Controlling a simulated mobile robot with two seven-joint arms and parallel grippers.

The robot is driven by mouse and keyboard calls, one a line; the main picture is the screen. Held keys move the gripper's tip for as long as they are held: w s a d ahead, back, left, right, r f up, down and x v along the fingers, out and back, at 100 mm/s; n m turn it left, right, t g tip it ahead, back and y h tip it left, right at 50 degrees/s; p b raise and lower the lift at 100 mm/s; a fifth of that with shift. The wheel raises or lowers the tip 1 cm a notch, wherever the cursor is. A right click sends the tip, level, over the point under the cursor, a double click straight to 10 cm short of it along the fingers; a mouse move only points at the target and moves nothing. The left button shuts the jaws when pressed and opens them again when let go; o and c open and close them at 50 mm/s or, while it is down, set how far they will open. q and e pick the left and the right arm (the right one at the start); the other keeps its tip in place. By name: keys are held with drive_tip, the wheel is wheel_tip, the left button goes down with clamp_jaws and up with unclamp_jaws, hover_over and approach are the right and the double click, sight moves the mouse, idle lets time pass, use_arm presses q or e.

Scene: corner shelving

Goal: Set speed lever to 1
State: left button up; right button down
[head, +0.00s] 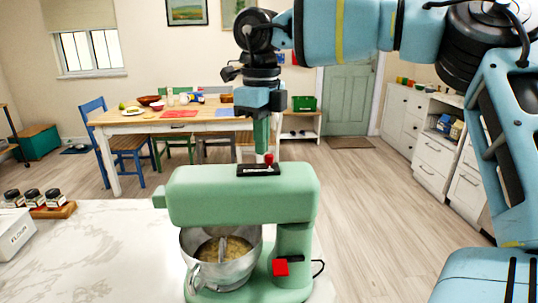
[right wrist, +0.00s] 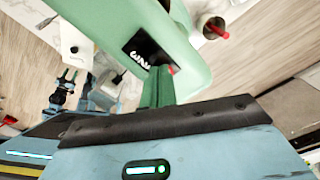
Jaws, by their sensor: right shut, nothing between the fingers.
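The green stand mixer (head: 240,195) stands on the white counter, with a metal bowl (head: 230,268) of pale mix under its head. On top is a black plate (head: 250,170) with a red-tipped speed lever (head: 269,158). The right wrist view shows white digits on this plate (right wrist: 140,57); the lever's setting cannot be read. My right gripper (head: 262,151) points down just above the plate, its green fingers (right wrist: 160,88) shut and empty. They are right beside the lever, partly hiding it in the wrist view; contact cannot be told.
A red knob (head: 281,268) sticks out low on the mixer's stand. Spice jars on a wooden tray (head: 62,209) and a white flour box (head: 15,235) stand at the left of the counter (head: 110,255). A dining table is beyond.

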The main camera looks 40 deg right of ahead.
sight(266, 156)
drive_tip(key=shift+s+d, duration=0.25)
drive_tip(key=shift+d, duration=0.05)
idle(0.6)
use_arm(q)
drive_tip(key=shift+w, duration=0.1)
use_arm(e)
drive_tip(key=shift+r+p, duration=1.25)
drive_tip(key=shift+r, duration=1.3)
use_arm(q)
drive_tip(key=r, duration=0.1)
drive_tip(key=w+r, duration=0.1)
drive_tip(key=r, duration=0.1)
drive_tip(key=shift+w+t, duration=0.3)
drive_tip(key=shift+s+f, duration=0.1)
use_arm(e)
drive_tip(key=shift+f, duration=0.15)
